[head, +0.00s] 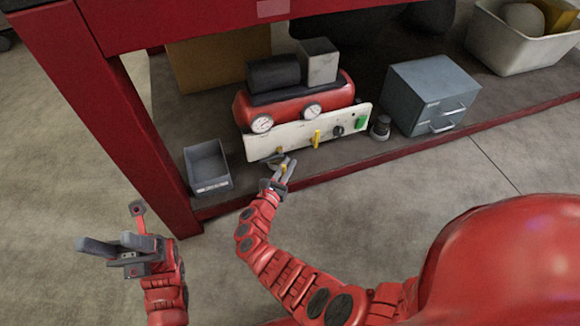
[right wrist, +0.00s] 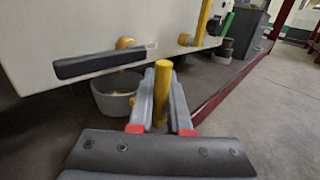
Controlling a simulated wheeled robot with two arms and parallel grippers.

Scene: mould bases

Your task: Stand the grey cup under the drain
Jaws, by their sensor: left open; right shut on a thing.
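My right gripper (head: 284,166) is at the shelf's front edge, before the compressor's cream panel (head: 300,138). It is shut on an upright yellow rod (right wrist: 161,95), which stands between its fingers in the right wrist view. The grey cup (right wrist: 115,98) is just left of and beyond those fingers, below the brass drain fitting (right wrist: 125,43). A black lever (right wrist: 100,62) by the fitting hides part of the view above the cup. Whether the rod belongs to the cup, I cannot tell. My left gripper (head: 106,245) is open and empty, over the floor at lower left.
A red compressor (head: 290,106) stands on the shelf. A grey open bin (head: 207,167) is left of it; a small dark container (head: 380,128) and blue-grey drawer box (head: 428,92) are right. A red table leg (head: 130,120) rises at the left.

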